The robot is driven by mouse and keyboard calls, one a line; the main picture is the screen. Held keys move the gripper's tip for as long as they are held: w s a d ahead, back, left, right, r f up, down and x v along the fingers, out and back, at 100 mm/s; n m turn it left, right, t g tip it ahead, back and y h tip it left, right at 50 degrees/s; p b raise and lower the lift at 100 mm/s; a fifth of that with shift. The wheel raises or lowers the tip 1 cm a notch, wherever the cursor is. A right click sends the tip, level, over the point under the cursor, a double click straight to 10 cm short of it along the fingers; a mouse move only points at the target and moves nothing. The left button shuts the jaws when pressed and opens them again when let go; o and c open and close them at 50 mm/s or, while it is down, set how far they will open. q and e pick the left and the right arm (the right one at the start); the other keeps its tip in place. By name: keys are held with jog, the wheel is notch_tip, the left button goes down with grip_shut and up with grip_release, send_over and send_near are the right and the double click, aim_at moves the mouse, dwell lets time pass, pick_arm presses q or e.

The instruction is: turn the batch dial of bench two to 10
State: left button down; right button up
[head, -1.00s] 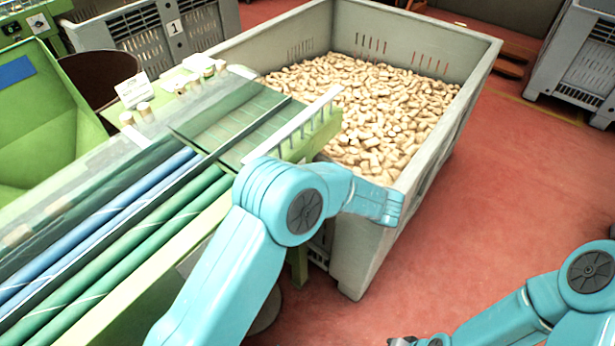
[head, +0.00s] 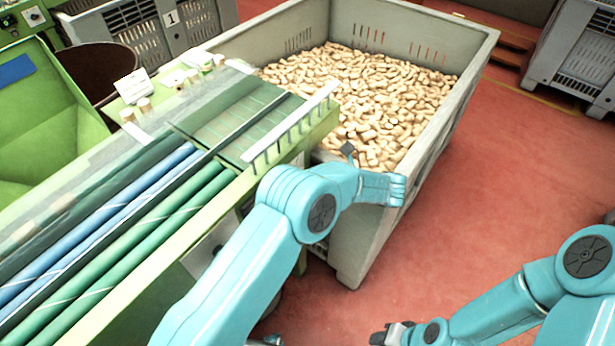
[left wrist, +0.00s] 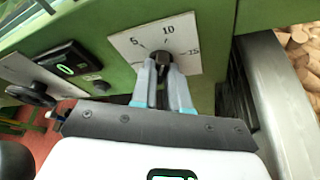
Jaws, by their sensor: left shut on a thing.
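The dark batch dial knob (left wrist: 163,58) sits below the 10 mark. My left gripper (left wrist: 163,75) is shut on this knob, with a finger on each side. The fingers partly cover the knob, and I cannot tell exactly where it points. In the head view my left gripper is hidden. My right gripper (head: 388,335) is at the bottom edge, dark and small, and its jaws cannot be made out.
In the left wrist view, a black display (left wrist: 68,65) with a green digit and a black knob (left wrist: 32,94) are left of the plate. In the head view, a grey crate (head: 480,60) of corks stands beside the green bench (head: 190,290). Red floor (head: 500,190) is clear at right.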

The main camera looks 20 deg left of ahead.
pick_arm(q)
jog(key=shift+a, duration=0.1)
jog(key=c, duration=1.1)
grip_release()
pick_arm(e)
jog(key=shift+a, duration=0.1)
